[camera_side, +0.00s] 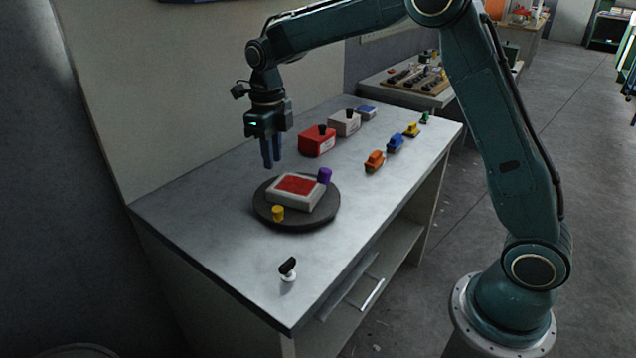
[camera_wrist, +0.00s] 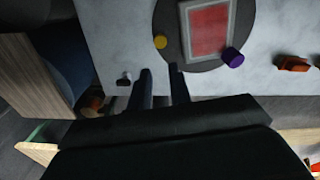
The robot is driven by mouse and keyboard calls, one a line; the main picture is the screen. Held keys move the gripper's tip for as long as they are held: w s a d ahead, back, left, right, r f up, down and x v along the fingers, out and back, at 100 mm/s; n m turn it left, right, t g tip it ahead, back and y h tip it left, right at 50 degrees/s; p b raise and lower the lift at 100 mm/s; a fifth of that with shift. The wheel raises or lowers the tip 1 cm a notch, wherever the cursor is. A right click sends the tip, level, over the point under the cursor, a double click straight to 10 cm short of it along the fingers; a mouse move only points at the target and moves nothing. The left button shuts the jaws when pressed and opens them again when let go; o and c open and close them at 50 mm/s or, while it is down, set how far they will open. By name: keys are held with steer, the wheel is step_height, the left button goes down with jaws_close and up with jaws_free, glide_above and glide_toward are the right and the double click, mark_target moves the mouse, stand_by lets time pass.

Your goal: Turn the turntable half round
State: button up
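The turntable (camera_side: 313,222) is a dark round disc lying on the grey bench; part of it shows at the top of the wrist view (camera_wrist: 167,18). A pale block with a red top (camera_side: 298,186) sits in its middle, also in the wrist view (camera_wrist: 208,32). A yellow peg (camera_side: 278,213) stands at its near-left rim and a purple peg (camera_side: 324,175) at its far-right rim. They also show as yellow (camera_wrist: 160,42) and purple (camera_wrist: 233,57) from the wrist. My gripper (camera_side: 272,165) hangs fingers-down above the bench, near the disc's far-left side. Its fingers (camera_wrist: 160,68) are apart and empty.
A small black-and-white object (camera_side: 288,270) stands in front of the disc. A red block (camera_side: 317,140), a pale block (camera_side: 344,123) and a blue block (camera_side: 367,111) stand behind. Orange (camera_side: 374,161), blue (camera_side: 395,143) and yellow (camera_side: 411,130) pieces line the right. The bench's left side is clear.

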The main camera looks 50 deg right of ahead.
steer(key=shift+s+a+f, duration=0.15)
steer(key=shift+a+f, duration=0.05)
steer(key=shift+a, duration=0.1)
jaws_close()
steer(key=s+a+f+n+t+h, duration=0.2)
steer(key=s+f+n, duration=0.1)
steer(key=s+n, duration=0.3)
steer(key=s+a+f+n+t+h, duration=0.3)
steer(key=s+n, duration=0.3)
steer(key=n, duration=0.3)
steer(key=shift+a+f+n+t, duration=0.3)
steer(key=shift+f+n, duration=0.05)
steer(key=shift+n, duration=0.05)
